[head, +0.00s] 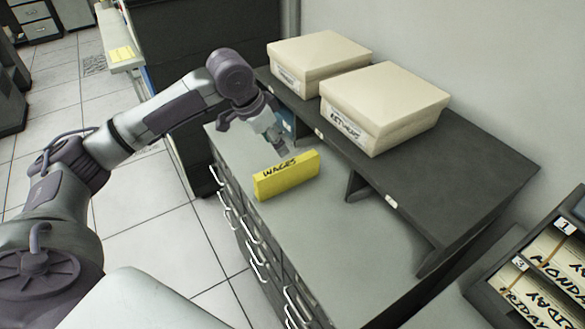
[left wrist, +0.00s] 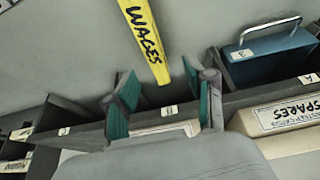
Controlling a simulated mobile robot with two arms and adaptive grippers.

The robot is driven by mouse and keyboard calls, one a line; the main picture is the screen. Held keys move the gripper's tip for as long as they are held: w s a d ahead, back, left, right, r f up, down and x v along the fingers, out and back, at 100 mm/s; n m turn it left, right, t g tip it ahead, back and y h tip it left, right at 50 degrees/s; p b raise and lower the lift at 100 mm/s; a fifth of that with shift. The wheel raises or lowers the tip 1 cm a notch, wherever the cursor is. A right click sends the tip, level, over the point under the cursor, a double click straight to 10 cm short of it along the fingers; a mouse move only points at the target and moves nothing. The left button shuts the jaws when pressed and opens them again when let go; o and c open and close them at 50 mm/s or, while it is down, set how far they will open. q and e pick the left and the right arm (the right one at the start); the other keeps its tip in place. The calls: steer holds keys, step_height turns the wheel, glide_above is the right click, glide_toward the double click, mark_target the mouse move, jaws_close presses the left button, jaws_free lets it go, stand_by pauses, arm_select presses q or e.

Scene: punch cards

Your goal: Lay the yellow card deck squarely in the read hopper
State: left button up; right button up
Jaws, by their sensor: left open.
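The yellow card deck (head: 287,179), lettered WAGES, rests on the grey cabinet top near its front edge, set at an angle. In the left wrist view the deck (left wrist: 142,35) is a narrow yellow strip, partly cut off at the top edge. My left gripper (head: 274,139) is above the cabinet top, just behind the deck in the head view. Its two green-padded fingers (left wrist: 165,103) are apart with nothing between them, and the deck's near end lies beyond them. No read hopper can be made out in either view. My right gripper is not in view.
A dark raised shelf (head: 485,175) runs along the back of the cabinet top (head: 365,240), carrying two cream boxes (head: 385,100). A blue box with a metal handle (left wrist: 272,57) sits under it. A labelled card tray (head: 490,285) is at lower right. The cabinet top right of the deck is clear.

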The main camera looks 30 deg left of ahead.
mark_target(287, 164)
arm_select(q)
steer(key=x, duration=0.5)
steer(key=shift+s+d+f+p, duration=0.15)
steer(key=shift+d+f+p, duration=0.05)
steer(key=shift+f+p, duration=0.2)
steer(key=shift+f, duration=0.3)
steer(key=shift+w+d+f+p, duration=0.1)
steer(key=shift+d+f+p, duration=0.25)
steer(key=shift+f, duration=0.2)
steer(key=shift+w+d+f+p, duration=0.15)
steer(key=shift+d+f+p, duration=0.15)
steer(key=shift+f, duration=0.3)
steer(key=shift+x, duration=1.15)
steer(key=shift+w+f, duration=0.1)
steer(key=shift+f, duration=0.1)
jaws_close()
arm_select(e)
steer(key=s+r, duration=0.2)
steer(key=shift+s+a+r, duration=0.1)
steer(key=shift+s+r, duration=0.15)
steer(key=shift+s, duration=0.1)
